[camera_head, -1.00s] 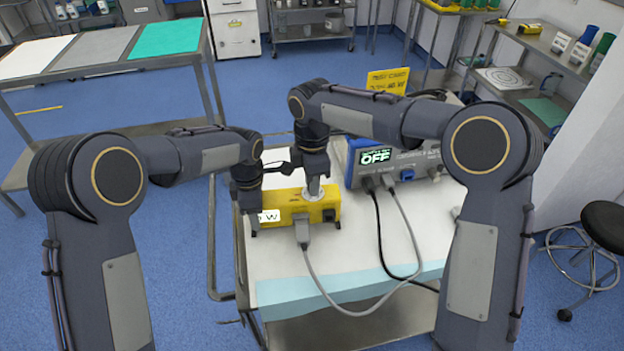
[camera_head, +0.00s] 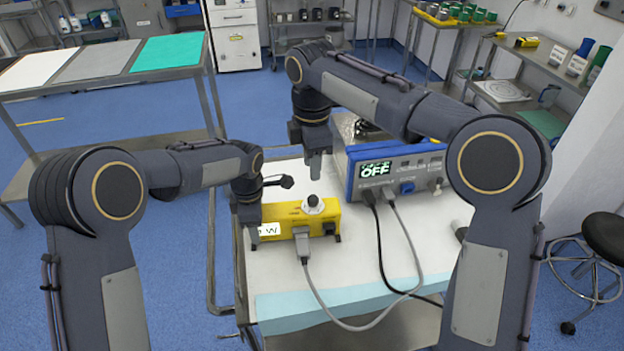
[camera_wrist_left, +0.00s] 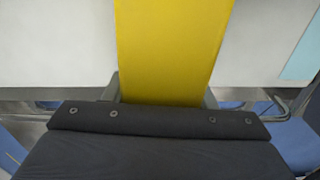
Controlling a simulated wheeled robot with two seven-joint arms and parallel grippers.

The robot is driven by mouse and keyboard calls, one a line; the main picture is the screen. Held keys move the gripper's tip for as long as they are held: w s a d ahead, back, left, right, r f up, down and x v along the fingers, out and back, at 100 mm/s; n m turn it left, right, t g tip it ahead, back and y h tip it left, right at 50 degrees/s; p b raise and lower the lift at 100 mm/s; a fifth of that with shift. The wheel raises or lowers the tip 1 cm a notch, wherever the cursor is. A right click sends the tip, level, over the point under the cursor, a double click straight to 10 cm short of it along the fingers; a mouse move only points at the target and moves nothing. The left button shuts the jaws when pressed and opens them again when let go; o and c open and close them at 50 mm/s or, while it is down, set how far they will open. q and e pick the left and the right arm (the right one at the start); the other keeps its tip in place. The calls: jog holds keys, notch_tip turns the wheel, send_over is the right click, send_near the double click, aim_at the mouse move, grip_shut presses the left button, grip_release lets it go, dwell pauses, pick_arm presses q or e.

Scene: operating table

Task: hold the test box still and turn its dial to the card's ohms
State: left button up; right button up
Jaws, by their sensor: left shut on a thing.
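The yellow test box (camera_head: 288,224) lies on the white-topped cart, with a round pale dial (camera_head: 313,205) on its top near the right end. My left gripper (camera_head: 250,222) is shut on the box's left end. In the left wrist view the yellow box (camera_wrist_left: 172,45) runs between the fingers of my left gripper (camera_wrist_left: 160,96). My right gripper (camera_head: 316,168) points down above the dial, apart from it; its fingers are too small to judge. The dial's setting is unreadable. The yellow card is not visible now.
A blue-framed meter (camera_head: 395,172) whose display reads OFF stands behind and right of the box. Grey and black cables (camera_head: 311,285) run from it, the grey one to the box. The cart top (camera_head: 350,250) in front is mostly clear.

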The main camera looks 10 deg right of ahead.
notch_tip(320, 180, up, 2)
jog(key=shift+r, duration=0.25)
pick_arm(q)
jog(key=o, duration=1.3)
